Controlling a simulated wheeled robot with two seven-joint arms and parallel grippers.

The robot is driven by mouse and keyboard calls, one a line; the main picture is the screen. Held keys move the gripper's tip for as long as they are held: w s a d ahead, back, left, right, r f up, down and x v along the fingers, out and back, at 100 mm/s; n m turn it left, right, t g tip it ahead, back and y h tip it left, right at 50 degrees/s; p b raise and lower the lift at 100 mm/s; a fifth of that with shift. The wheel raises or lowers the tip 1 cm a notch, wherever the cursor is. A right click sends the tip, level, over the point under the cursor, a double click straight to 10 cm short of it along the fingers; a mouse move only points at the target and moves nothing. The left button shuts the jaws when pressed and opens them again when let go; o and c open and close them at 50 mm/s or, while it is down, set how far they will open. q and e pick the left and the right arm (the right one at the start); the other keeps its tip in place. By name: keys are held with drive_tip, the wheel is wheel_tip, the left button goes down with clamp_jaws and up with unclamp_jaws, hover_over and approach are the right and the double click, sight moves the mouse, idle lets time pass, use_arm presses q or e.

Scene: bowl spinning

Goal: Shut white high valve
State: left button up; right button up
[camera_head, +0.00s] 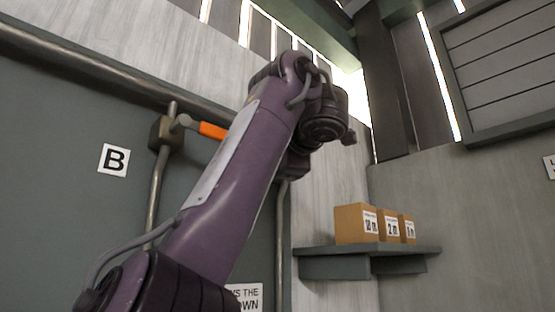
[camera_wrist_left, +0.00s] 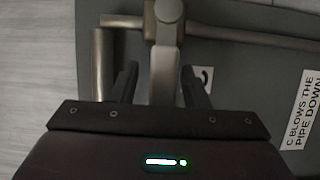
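In the left wrist view, a pale grey bar (camera_wrist_left: 163,78), apparently a valve handle, runs down from a round metal fitting (camera_wrist_left: 165,12) at the top. My left gripper (camera_wrist_left: 160,88) is open, with one dark finger on each side of the bar. I see gaps beside it; its far end is hidden by the gripper body. In the head view, my purple left arm reaches up across the middle, and its fingers are hidden. A valve with an orange handle (camera_head: 211,131) sits left of the arm. A second valve body (camera_head: 294,165) is partly hidden behind the arm. My right gripper is not in view.
A thick pipe (camera_head: 95,62) runs along the wall top, with thinner pipes (camera_head: 156,190) going down. A sign B (camera_head: 114,160) is on the left. A shelf (camera_head: 365,250) at right holds cardboard boxes (camera_head: 357,223). A text sign (camera_wrist_left: 301,112) shows in the wrist view.

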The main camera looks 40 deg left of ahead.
use_arm(q)
drive_tip(key=v, duration=0.8)
drive_tip(key=shift+b, duration=0.4)
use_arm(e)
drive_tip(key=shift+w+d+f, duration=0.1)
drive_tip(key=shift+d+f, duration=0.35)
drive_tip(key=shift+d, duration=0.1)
use_arm(q)
drive_tip(key=shift+a, duration=0.15)
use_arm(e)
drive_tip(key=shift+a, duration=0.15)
